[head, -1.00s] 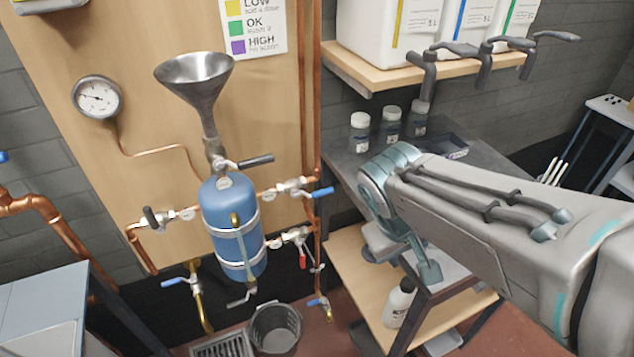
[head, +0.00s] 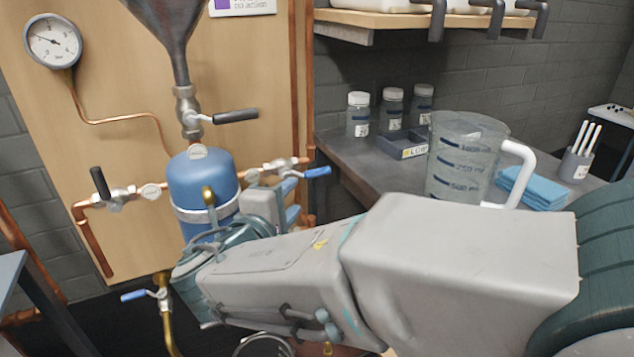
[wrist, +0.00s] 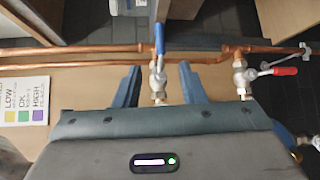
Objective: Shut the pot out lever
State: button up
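The blue pot (head: 203,172) is fixed to the wooden board with copper pipes and valves around it. A blue lever (head: 317,172) on its right-hand valve sticks out to the right; it also shows in the wrist view (wrist: 160,38). A dark lever (head: 100,183) stands nearly upright on the left-hand valve. I cannot read the tags, so which is pot out is unclear. My gripper (wrist: 159,68) is open, its two blue fingers either side of the right-hand valve and the lever's base, with gaps visible. In the head view my arm hides the pot's lower part.
A red lever (wrist: 285,71) is close to the right finger in the wrist view. A dark lever (head: 235,116) is under the funnel (head: 172,35). A measuring jug (head: 465,160) and small bottles stand on the bench at right. A lower-left blue lever (head: 133,295) is clear.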

aim_at(314, 175)
jog(key=b+x, duration=0.2)
jog(key=x, duration=1.1)
jog(key=shift+w+d, duration=0.1)
jog(key=shift+w, duration=0.1)
grip_shut()
